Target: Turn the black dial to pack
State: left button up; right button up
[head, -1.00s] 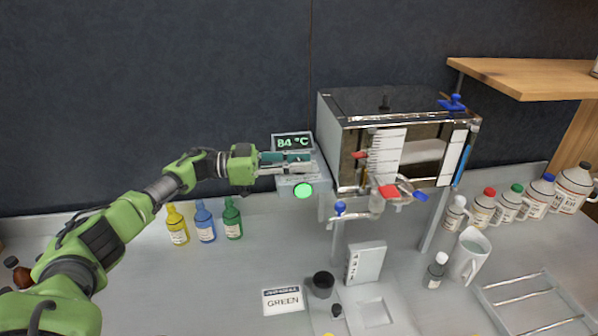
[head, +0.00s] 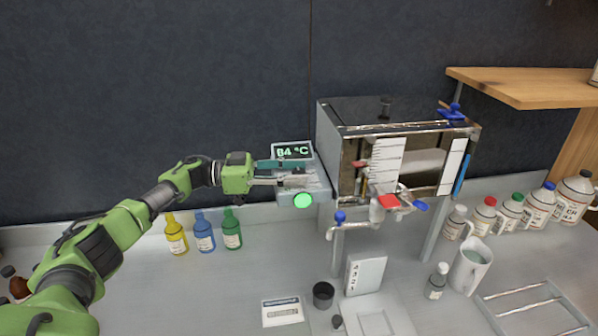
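The control box (head: 317,196) is fixed at the left side of the evaporator. It carries a display (head: 292,151) reading 84 °C and a lit green round light (head: 303,200). My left gripper (head: 301,173) reaches in from the left, its fingers level across the box's front between display and light. One finger is teal, the other grey, with a narrow gap between them. I make out no black dial on the box; that part is covered by the fingers. Whether anything sits between the fingertips I cannot tell. My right gripper is out of view.
The steel evaporator (head: 345,165) stands on legs, with taps and a red-handled valve (head: 389,201) in front. Yellow (head: 176,236), blue (head: 204,234) and green (head: 232,232) bottles stand below my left arm. A black cup (head: 323,294) and a pitcher (head: 470,267) are on the counter.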

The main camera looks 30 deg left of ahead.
pick_arm(q)
jog(key=v, duration=1.1)
